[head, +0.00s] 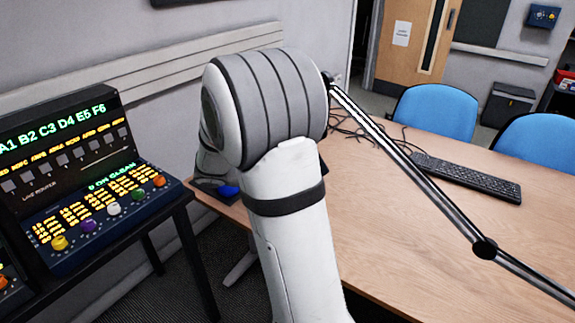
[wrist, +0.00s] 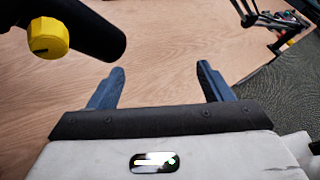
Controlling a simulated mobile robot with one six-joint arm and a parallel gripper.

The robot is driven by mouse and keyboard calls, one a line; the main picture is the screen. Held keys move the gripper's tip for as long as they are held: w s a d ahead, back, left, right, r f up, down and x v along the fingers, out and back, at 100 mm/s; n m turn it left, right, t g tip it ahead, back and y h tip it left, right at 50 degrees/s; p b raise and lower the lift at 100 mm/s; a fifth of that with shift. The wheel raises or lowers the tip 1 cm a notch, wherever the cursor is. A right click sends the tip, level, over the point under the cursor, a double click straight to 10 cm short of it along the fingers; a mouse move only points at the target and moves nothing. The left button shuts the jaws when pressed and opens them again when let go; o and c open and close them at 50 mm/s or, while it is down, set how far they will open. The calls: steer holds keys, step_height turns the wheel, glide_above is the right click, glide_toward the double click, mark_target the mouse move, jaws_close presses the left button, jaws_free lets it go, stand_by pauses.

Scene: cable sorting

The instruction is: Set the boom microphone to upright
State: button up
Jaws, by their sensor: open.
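The boom arm (head: 410,168) runs in the head view from behind my arm down to a black joint (head: 484,248), then on to the right edge, tilted over the wooden table (head: 400,270). In the wrist view a thick black cylinder (wrist: 98,36), which looks like the microphone, enters at the upper left with a yellow knob (wrist: 47,38) beside it. My gripper (wrist: 160,68) is open and empty; its two blue fingers are apart, below and right of the cylinder, not visibly touching it. In the head view my arm hides the gripper and the microphone end.
A keyboard (head: 468,178) and loose black cables (head: 375,128) lie on the table. Blue chairs (head: 437,110) stand along its far side. A console with coloured knobs (head: 90,190) stands at the left. A dark stand (wrist: 262,20) shows at the wrist view's upper right, near the table edge.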

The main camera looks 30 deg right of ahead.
steer(key=w+d+f+n+t+h+b, duration=0.1)
steer(key=w+d+f+n+h+b, duration=0.15)
steer(key=w+f+n+h, duration=0.3)
steer(key=shift+n+y, duration=0.35)
steer(key=shift+n, duration=0.2)
steer(key=d, duration=0.2)
steer(key=d+r, duration=0.1)
steer(key=d, duration=0.2)
steer(key=w+d+r, duration=0.1)
steer(key=d, duration=0.2)
steer(key=shift+p, duration=0.3)
steer(key=shift+c, duration=0.4)
steer(key=c, duration=1.2)
steer(key=shift+w+a, duration=0.1)
steer(key=shift+a, duration=0.3)
steer(key=shift+c, duration=0.5)
steer(key=shift+d, duration=0.25)
steer(key=shift+d+r, duration=0.1)
steer(key=shift+d, duration=0.05)
